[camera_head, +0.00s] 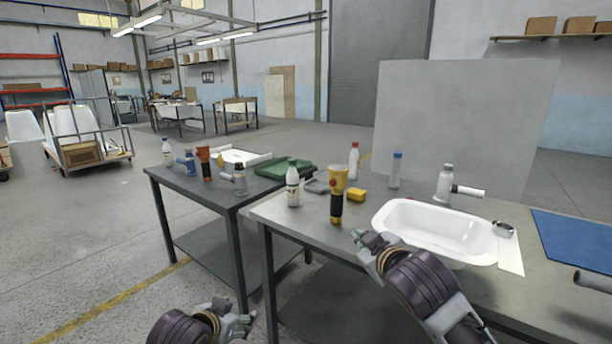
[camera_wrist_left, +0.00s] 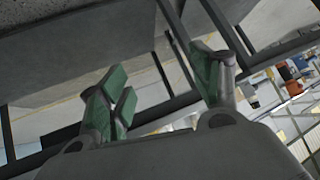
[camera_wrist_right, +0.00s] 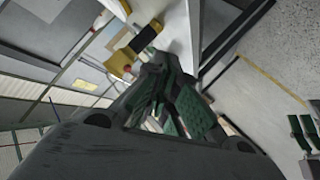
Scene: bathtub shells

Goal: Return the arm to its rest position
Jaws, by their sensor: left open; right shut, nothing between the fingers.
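My left gripper (camera_head: 240,318) is low at the bottom of the head view, in front of the tables and below their tops. In the left wrist view its green-padded fingers (camera_wrist_left: 162,88) stand apart with nothing between them. My right gripper (camera_head: 366,241) is at the front edge of the right table, close to the front left of the white tub shell (camera_head: 437,222). In the right wrist view its fingers (camera_wrist_right: 168,98) are together and hold nothing. A yellow and black flashlight (camera_head: 337,194) stands upright to the left of the right gripper.
The right table (camera_head: 285,215) holds bottles, a yellow block (camera_head: 356,195), a white bottle (camera_head: 293,184) and a blue mat (camera_head: 575,240). Open floor lies at the left.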

